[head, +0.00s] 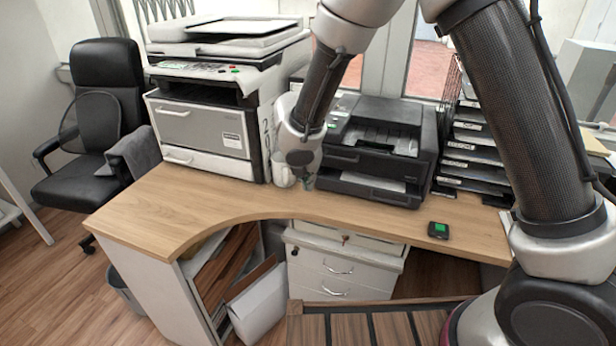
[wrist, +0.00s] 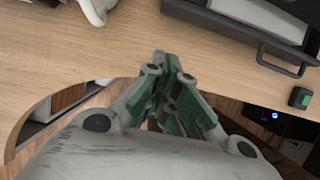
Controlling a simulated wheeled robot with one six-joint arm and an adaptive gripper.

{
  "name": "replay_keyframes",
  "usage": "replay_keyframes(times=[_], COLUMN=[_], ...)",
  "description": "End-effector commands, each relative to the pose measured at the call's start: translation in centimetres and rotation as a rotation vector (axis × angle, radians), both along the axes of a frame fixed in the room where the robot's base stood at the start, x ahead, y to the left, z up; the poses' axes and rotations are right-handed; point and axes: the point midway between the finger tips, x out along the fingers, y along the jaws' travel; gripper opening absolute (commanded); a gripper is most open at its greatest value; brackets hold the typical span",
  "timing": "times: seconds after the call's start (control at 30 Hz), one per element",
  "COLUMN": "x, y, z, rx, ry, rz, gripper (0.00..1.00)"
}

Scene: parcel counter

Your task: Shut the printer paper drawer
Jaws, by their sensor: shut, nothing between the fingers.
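The black printer (head: 385,135) stands on the wooden counter at the centre of the head view. Its paper drawer (head: 370,188) is low on the front and sticks out, with white paper showing in it. In the wrist view the drawer (wrist: 235,32) is at the top right, with a dark bar handle (wrist: 287,62) on its front edge. My gripper (head: 306,183) is above the counter at the left of the printer, apart from the drawer. In the wrist view my gripper (wrist: 172,75) is shut and empty, its green-padded fingers close together.
A white mug (head: 282,172) stands beside my gripper, partly hidden by it. A large white copier (head: 205,110) is at the left. A small black device with a green screen (head: 438,231) lies near the counter's front edge. Stacked trays (head: 470,165) stand to the right. The counter (head: 190,200) is clear at the front left.

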Motion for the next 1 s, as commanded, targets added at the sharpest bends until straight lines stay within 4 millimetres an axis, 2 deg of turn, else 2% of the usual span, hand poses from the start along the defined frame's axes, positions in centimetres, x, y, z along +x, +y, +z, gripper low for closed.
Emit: replay_keyframes(times=[0.13, 0.23, 0.37, 0.57, 0.9, 1.0], x=[-0.6, -1.5, -1.3, -0.3, 2.3, 3.9], y=[0.1, -0.9, -1.0, -1.5, -2.4, -2.9], z=[1.4, 1.6, 1.2, -1.6, -8.0, -7.7], rx=[0.001, 0.0, -0.002, -0.005, -0.001, 0.003], ry=[-0.001, 0.001, 0.001, 0.003, 0.003, -0.001], rz=[0.0, -0.001, -0.001, -0.002, -0.003, -0.004], gripper=[0.0, 0.0, 0.0, 0.0, 0.0, 0.0])
